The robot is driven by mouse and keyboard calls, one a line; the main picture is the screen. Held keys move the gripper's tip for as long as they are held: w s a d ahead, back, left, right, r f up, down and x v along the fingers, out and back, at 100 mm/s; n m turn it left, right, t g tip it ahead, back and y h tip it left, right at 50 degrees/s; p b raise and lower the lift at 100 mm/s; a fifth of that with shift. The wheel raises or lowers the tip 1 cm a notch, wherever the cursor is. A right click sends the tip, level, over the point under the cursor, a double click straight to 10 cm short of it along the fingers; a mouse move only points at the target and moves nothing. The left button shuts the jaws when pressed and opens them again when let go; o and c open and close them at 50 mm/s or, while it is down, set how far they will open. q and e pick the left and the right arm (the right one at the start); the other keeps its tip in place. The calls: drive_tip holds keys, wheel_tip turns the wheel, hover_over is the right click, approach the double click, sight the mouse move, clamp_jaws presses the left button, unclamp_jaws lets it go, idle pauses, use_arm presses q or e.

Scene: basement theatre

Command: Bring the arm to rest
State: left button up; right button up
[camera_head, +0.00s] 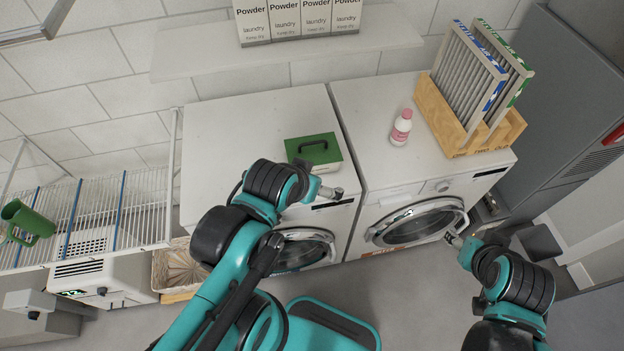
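My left arm reaches up from the bottom, and its small grey gripper (334,193) is at the front edge of the left machine, just below a green-lidded box (315,152). My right gripper (453,240) is low at the right, beside the round door (417,222) of the right machine. I cannot tell whether it touches the door rim. Both grippers are too small in the picture to show whether their fingers are open or shut. I see nothing clearly held in either one.
A pink-capped bottle (401,128) and a wooden crate (462,130) with upright filters stand on the right machine (370,100). Powder boxes (300,20) sit on a wall shelf (200,66). A wire rack (145,205) with a green mug (27,222) is at left.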

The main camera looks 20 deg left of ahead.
wheel_tip(320, 180, down, 9)
drive_tip(key=b, duration=0.8)
drive_tip(key=shift+r+b, duration=0.2)
drive_tip(key=shift+b, duration=0.1)
